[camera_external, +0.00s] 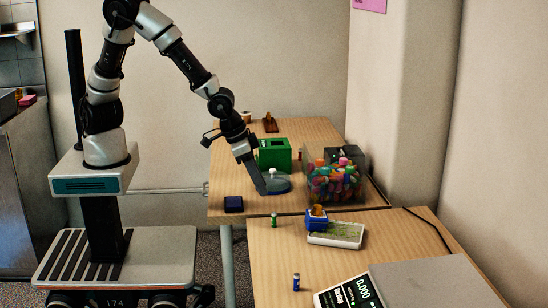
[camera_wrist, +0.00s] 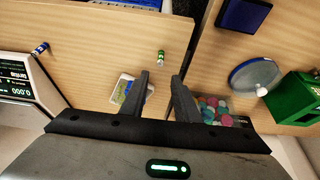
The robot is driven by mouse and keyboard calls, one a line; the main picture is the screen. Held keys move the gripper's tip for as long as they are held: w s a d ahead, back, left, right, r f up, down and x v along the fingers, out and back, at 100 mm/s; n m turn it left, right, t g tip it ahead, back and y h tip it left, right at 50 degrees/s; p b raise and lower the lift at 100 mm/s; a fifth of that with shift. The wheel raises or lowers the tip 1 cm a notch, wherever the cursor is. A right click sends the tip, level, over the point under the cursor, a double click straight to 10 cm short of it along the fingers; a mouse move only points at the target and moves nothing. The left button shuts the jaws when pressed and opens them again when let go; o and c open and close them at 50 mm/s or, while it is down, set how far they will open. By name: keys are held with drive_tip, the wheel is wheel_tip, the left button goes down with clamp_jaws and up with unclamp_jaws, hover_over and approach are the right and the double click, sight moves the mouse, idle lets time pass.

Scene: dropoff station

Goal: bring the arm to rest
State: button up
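My arm reaches out from my column and down over the far table (camera_external: 235,165). My gripper (camera_external: 263,190) points down in the external view, just in front of a blue-rimmed round dish or lid with a white knob (camera_external: 279,185). In the wrist view my gripper (camera_wrist: 160,77) has its two dark fingers apart with nothing between them. The round thing (camera_wrist: 253,76) lies off to the right there, clear of the fingers. The external view does not show the height of the fingertips above the table.
A clear bin of colourful items (camera_external: 335,182), a green box (camera_external: 274,153) and a dark blue box (camera_external: 233,204) stand on the far table. The near table holds a white tray (camera_external: 336,236), a blue container (camera_external: 316,222), batteries (camera_external: 274,219) and a scale (camera_external: 350,293).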

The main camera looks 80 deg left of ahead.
drive_tip(key=shift+s+r, duration=0.25)
drive_tip(key=shift+r, duration=0.25)
drive_tip(key=s+a+r+n+h+b, duration=0.1)
drive_tip(key=s+a+r, duration=0.25)
drive_tip(key=r, duration=0.55)
drive_tip(key=s+a+r+n+h, duration=0.1)
drive_tip(key=s+a+r, duration=0.3)
drive_tip(key=r, duration=0.5)
drive_tip(key=s+a+r+m+t+y+p, duration=0.1)
drive_tip(key=s+a+r, duration=0.1)
drive_tip(key=s+a, duration=0.35)
drive_tip(key=s+a+r+m+y+p, duration=0.1)
drive_tip(key=s+a+r, duration=0.1)
drive_tip(key=s, duration=0.7)
wheel_tip(320, 180, up, 14)
drive_tip(key=p, duration=1.3)
drive_tip(key=shift+w+d+p, duration=0.25)
drive_tip(key=shift+w+p, duration=0.1)
